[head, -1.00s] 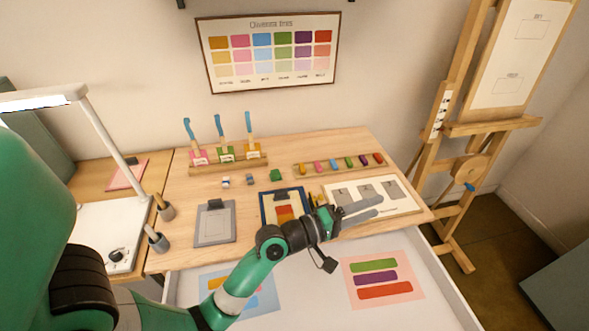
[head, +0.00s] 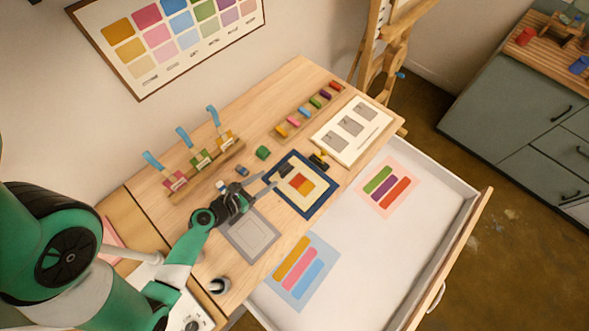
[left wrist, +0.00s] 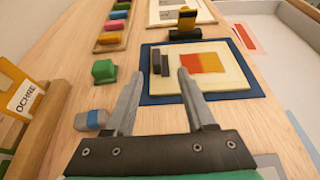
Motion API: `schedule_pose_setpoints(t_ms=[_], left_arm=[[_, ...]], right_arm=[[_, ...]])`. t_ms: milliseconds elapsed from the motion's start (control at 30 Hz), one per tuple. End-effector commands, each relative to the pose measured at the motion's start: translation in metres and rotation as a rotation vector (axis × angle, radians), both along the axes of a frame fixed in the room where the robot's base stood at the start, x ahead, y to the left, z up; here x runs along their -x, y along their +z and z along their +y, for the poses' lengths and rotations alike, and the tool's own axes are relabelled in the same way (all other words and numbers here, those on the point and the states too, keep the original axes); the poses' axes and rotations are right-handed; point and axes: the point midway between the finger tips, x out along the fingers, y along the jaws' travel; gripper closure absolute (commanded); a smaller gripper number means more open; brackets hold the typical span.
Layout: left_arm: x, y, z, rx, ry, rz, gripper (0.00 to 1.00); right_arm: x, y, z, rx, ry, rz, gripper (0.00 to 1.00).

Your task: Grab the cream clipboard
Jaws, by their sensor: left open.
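The cream clipboard (head: 301,186) lies flat on a blue mat (head: 322,204) on the wooden table, with an orange, yellow and red patch on its face and a dark clip at its left end. In the left wrist view the clipboard (left wrist: 232,72) lies just ahead of the fingers. My left gripper (head: 268,184) is open and empty at the mat's left edge. In the left wrist view its fingertips (left wrist: 160,74) point at the clip end, and the right finger overlaps the mat and board. My right gripper is out of view.
A black-and-yellow clip (left wrist: 186,33) stands beyond the mat. An open drawer (head: 345,240) is at the front.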

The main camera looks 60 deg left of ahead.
Motion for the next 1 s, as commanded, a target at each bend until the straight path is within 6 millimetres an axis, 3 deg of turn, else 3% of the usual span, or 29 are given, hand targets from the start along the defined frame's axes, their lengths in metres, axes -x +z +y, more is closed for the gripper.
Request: schedule_pose_setpoints(t_ms=[200,467,767,1000], left_arm=[[-0.037,-0.016,0.014,-0.005,-0.005,-0.001,0.45],[-0.048,-0.021,0.019,-0.006,-0.003,-0.001,0.45],[-0.085,-0.039,0.037,-0.006,-0.004,-0.001,0.45],[-0.087,-0.040,0.038,-0.005,-0.003,0.000,0.45]], right_arm=[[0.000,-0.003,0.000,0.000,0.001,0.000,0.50],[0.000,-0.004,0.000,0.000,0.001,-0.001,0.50],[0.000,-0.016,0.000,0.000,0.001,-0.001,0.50],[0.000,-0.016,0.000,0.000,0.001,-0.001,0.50]])
